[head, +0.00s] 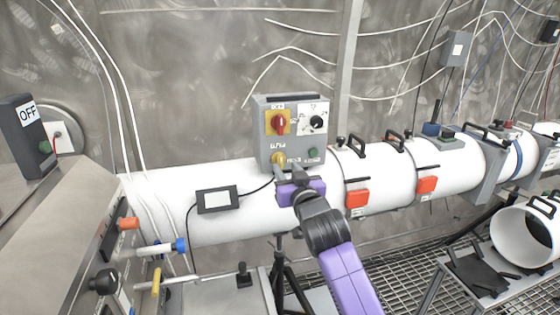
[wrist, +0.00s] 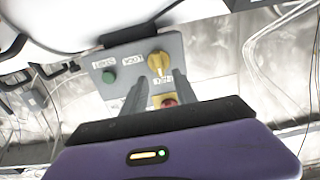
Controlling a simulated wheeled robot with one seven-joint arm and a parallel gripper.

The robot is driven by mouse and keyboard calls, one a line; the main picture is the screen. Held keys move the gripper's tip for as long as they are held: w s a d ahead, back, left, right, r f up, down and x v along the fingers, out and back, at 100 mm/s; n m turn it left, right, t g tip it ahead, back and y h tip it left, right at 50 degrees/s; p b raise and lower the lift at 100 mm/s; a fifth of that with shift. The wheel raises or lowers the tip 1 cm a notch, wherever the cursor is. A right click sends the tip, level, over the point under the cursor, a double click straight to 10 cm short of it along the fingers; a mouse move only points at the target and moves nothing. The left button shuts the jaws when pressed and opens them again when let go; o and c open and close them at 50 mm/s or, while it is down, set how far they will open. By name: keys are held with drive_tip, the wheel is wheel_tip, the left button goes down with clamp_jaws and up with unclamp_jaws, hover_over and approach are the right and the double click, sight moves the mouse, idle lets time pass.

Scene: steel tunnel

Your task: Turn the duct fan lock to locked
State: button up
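A grey control box (head: 291,145) is fixed on top of the white duct. A yellow knob (head: 278,159) sits at its lower left, with small labels around it; one label seems to read LOCK. In the wrist view, which looks inverted, the yellow knob (wrist: 157,62) has a raised grip bar standing close to vertical in the picture. My gripper (head: 288,169) is at the lower front of the box. In the wrist view, its two fingers are apart and empty (wrist: 160,80), with the knob just beyond the tips. I cannot tell whether they touch it.
The box also carries a red rotary switch (head: 278,122), a black dial (head: 317,122) and a green button (head: 313,153), all close to my gripper. A small display (head: 217,200) hangs on the duct to the left. Orange-red boxes (head: 357,198) sit on the duct to the right.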

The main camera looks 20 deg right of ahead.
sight(281, 160)
drive_tip(key=shift+w+p, duration=0.35)
drive_tip(key=shift+w, duration=2.35)
drive_tip(key=shift+c, duration=0.4)
clamp_jaws()
